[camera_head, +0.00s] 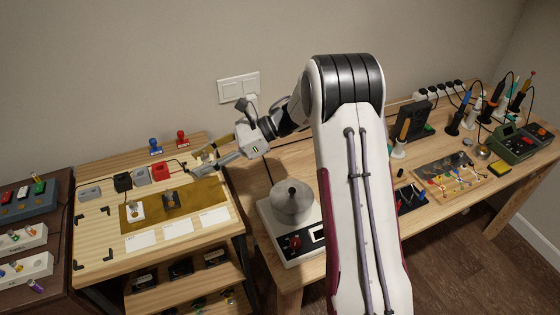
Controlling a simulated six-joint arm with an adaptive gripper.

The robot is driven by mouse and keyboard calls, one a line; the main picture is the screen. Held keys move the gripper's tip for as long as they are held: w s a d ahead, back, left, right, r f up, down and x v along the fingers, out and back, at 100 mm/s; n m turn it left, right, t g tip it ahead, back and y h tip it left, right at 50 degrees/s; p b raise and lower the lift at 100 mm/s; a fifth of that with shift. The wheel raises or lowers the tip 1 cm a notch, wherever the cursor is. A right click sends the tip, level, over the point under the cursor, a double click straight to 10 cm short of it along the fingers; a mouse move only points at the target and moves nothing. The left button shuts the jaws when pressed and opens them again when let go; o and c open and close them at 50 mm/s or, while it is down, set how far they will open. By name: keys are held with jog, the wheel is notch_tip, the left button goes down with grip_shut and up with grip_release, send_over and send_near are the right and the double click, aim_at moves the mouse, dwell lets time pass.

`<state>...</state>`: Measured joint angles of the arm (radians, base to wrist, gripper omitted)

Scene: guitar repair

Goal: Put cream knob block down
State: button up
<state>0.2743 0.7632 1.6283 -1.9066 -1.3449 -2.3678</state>
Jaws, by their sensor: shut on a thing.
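My gripper (204,159) is at the right end of the brown mat (205,188), over the back right part of the left wooden table. It is shut on a small pale thing between its fingertips, which I take to be the cream knob block (207,154). The fingers hide most of it, and I cannot tell whether it touches the table.
Grey (90,193), black (122,182), whitish (141,176) and red (159,173) blocks line the table's back. Blue (155,147) and red (182,140) stamps stand behind. White cards (181,227) lie in front of the mat. A scale with a round pot (292,203) stands right.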

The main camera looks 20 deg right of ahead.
jog(key=w+d+f+m+t+h, duration=0.1)
jog(key=w+d+f+m+t, duration=0.3)
jog(key=d, duration=0.8)
jog(key=w+d+f+m+t+h, duration=0.1)
jog(key=w+d+f, duration=0.4)
jog(key=d, duration=0.7)
jog(key=m+t+h, duration=0.2)
send_over(289, 162)
jog(key=f, duration=0.1)
jog(key=shift+w+f, duration=0.1)
jog(key=shift+f, duration=0.1)
jog(key=shift+f, duration=0.1)
jog(key=shift+f, duration=3)
jog(key=shift+f, duration=1.9)
jog(key=shift+f, duration=0.1)
